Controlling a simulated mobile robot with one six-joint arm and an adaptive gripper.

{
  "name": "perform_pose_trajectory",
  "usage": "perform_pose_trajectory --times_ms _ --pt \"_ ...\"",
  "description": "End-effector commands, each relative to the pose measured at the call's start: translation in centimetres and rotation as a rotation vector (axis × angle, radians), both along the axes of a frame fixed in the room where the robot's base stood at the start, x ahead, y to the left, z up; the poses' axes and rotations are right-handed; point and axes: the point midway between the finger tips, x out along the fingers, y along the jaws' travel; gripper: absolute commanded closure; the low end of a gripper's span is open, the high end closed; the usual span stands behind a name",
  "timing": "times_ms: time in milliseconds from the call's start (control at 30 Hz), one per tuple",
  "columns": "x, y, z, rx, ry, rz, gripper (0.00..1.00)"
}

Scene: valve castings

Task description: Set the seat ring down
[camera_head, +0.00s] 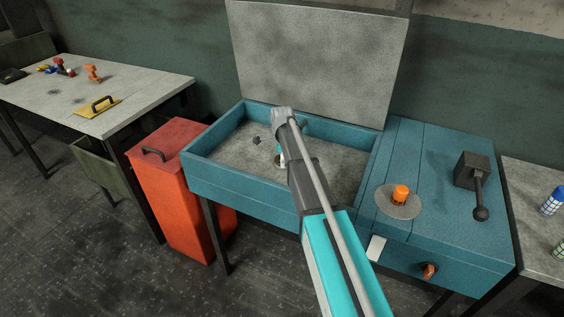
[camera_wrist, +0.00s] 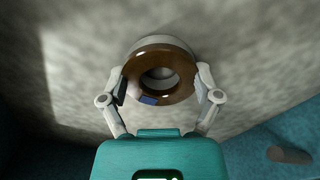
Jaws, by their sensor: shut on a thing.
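The seat ring (camera_wrist: 184,64) is brown and glossy with a dark centre hole and a small blue patch at its lower left. In the wrist view my gripper (camera_wrist: 160,86) is shut on it, one finger on each side. A pale grey round piece (camera_wrist: 165,42) shows just behind the ring's upper edge. I cannot tell whether the ring touches it. In the head view my arm reaches into the teal basin (camera_head: 240,185) with its grey floor, and hides most of the gripper and the ring.
Small dark bits (camera_head: 257,141) lie on the basin floor. A grey panel (camera_head: 315,55) stands behind the basin. At right, an orange piece (camera_head: 401,193) sits on a grey disc, and a dark block with a ball-ended lever (camera_head: 472,172) stands on the teal top. A red bin (camera_head: 168,190) stands at left.

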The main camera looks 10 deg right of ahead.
Motion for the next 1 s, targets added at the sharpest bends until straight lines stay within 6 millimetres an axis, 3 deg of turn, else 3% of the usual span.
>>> perform_pose_trajectory --times_ms 333,367,467,1000 --pt "0.00 -0.03 -0.29 0.000 0.000 0.000 0.80" --pt "0.00 -0.03 -0.29 0.000 0.000 0.000 0.17" --pt "0.00 -0.03 -0.20 0.000 0.000 0.000 0.00" --pt "0.00 -0.03 0.03 0.000 0.000 0.000 0.00"
